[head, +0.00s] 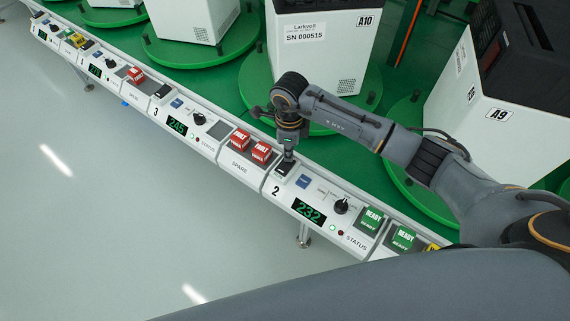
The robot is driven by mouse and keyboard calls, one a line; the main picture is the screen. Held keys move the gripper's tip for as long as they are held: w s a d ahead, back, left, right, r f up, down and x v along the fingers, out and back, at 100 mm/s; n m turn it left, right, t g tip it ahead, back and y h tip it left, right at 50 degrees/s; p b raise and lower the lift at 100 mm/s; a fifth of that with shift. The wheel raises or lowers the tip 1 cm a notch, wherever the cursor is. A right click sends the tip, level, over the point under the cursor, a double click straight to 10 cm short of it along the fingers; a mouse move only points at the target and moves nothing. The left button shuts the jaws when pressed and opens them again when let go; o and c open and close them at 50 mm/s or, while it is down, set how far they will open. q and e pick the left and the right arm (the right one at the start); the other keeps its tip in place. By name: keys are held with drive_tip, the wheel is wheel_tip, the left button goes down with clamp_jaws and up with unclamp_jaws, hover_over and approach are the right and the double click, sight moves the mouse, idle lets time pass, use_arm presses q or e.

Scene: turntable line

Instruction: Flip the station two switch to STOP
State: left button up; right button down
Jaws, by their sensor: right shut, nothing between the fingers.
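The station two panel (268,188) is a white sloped console marked "2" on the front rail, with a green display (309,210) reading 232. My right gripper (288,157) points down directly over this switch, shut and empty. Its fingertips are at or just above the switch; I cannot tell whether they touch. They hide part of the switch, and its position cannot be read. My left gripper is out of view.
Right of the display are a black knob (341,206) and green READY blocks (371,220). Red FAULT blocks (261,151) stand on the SPARE section to the left. Station three (176,127) lies beyond. White machines (322,45) on green turntables stand behind the rail.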

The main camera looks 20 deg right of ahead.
drive_tip(key=shift+f+b, duration=0.55)
drive_tip(key=shift+f, duration=0.15)
drive_tip(key=shift+r+p, duration=2.25)
drive_tip(key=shift+r, duration=1.35)
drive_tip(key=shift+f, duration=0.1)
